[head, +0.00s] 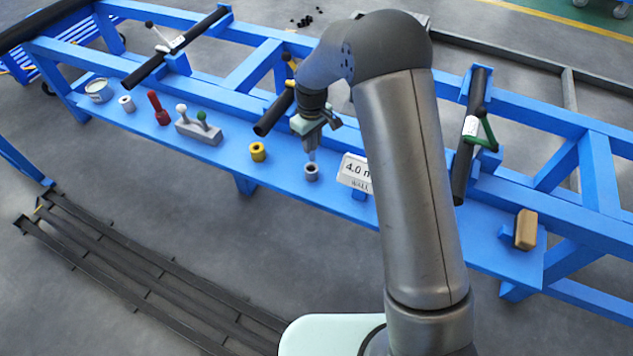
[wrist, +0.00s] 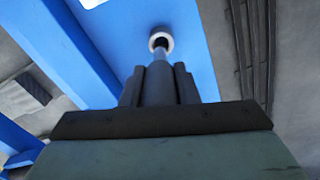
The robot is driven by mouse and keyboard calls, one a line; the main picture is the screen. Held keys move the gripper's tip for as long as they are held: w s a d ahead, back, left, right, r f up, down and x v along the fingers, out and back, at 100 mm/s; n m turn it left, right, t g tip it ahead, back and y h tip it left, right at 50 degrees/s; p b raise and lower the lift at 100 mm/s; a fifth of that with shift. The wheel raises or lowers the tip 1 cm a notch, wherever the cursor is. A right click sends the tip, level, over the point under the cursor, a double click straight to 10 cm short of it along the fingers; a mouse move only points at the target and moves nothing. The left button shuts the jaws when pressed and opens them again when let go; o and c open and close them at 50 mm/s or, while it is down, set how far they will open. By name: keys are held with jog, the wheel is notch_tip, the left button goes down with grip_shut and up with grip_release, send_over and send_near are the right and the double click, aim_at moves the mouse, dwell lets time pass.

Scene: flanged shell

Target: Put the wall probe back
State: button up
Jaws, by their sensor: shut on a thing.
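My gripper (head: 313,138) is shut on the wall probe (head: 312,155), which points down from the fingers. The probe's pale tip is just above the mouth of a grey round holder (head: 311,173) on the blue shelf. In the wrist view the probe's dark body (wrist: 160,85) sits between my two fingers, with its lighter shaft leading to the holder's pale ring (wrist: 153,38). The tip lines up closely with the opening. I cannot tell whether it has entered it.
A sign reading "4.0" (head: 356,172) stands close right of the holder. A yellow ring-shaped holder (head: 258,152) is to the left, then a grey block with knobs (head: 199,130), a red tool (head: 157,108) and a white cup (head: 126,104). A tan block (head: 526,229) is far right.

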aim_at(311, 160)
jog(key=f, duration=0.7)
jog(key=shift+a+f, duration=0.2)
jog(key=shift+f, duration=0.15)
jog(key=shift+f, duration=0.2)
jog(key=o, duration=1)
jog(key=shift+c, duration=0.2)
notch_tip(311, 160, up, 12)
jog(key=shift+d+r, duration=0.1)
jog(key=shift+r, duration=0.15)
